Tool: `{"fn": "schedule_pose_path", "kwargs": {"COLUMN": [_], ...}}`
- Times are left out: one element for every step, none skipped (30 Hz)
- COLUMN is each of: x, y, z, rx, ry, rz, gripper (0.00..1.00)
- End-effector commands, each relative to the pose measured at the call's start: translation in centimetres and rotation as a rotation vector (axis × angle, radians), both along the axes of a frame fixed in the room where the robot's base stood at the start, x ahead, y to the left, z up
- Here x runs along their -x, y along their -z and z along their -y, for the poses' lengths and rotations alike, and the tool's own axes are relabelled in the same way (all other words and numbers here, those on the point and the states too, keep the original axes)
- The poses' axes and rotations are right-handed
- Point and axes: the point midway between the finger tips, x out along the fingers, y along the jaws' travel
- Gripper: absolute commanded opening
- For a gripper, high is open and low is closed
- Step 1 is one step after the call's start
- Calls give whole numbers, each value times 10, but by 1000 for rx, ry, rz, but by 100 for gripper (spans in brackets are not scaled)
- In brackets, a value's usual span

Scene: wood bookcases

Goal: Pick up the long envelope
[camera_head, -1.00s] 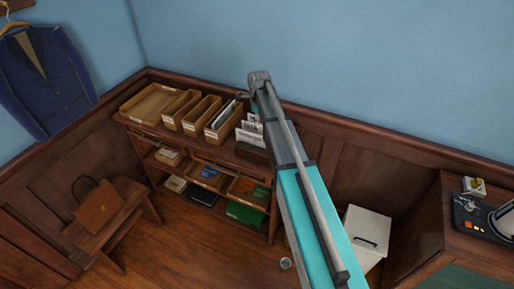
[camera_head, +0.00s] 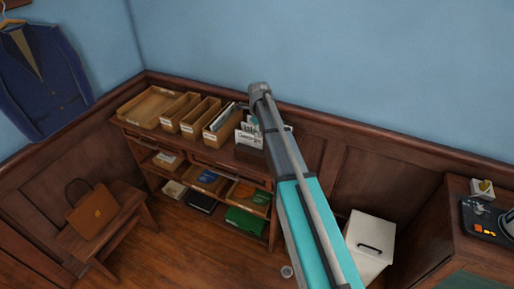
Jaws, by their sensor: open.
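I cannot make out for certain which item is the long envelope. White envelopes or cards (camera_head: 248,139) stand upright in a holder on the bookcase top, partly behind my arm. More papers stand in the wooden box (camera_head: 221,122) just left of them. My grey and teal arm reaches up to the bookcase, its bend above these papers. My gripper cannot be made out; it seems hidden behind the arm.
Wooden trays (camera_head: 151,106) line the top of the bookcase (camera_head: 196,148); its lower shelves hold books and a green folder (camera_head: 245,221). A briefcase (camera_head: 94,211) sits on a bench at left. A white bin (camera_head: 369,241) stands at right.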

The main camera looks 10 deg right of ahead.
Motion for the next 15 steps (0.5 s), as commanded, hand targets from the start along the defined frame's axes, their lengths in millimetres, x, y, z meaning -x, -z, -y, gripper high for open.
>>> {"fn": "schedule_pose_path", "kwargs": {"x": [0, 0, 0, 0, 0, 0, 0, 0, 0, 0, 0, 0, 1, 1, 1], "y": [0, 0, 0, 0, 0, 1, 1, 2, 3, 5, 6, 9, 11, 13, 16], "z": [0, 0, 0, 0, 0, 0, 0, 0, 0, 0, 0, -1, -1, -1, -1], "rx": [0, 0, 0, 0, 0, 0, 0, 0, 0, 0, 0, 0, 0, 0, 0], "ry": [0, 0, 0, 0, 0, 0, 0, 0, 0, 0, 0, 0, 0, 0, 0], "rz": [0, 0, 0, 0, 0, 0, 0, 0, 0, 0, 0, 0, 0, 0, 0], "gripper": [46, 46, 46, 46, 46, 46, 46, 46, 46, 46, 46, 46, 46, 46, 46]}}
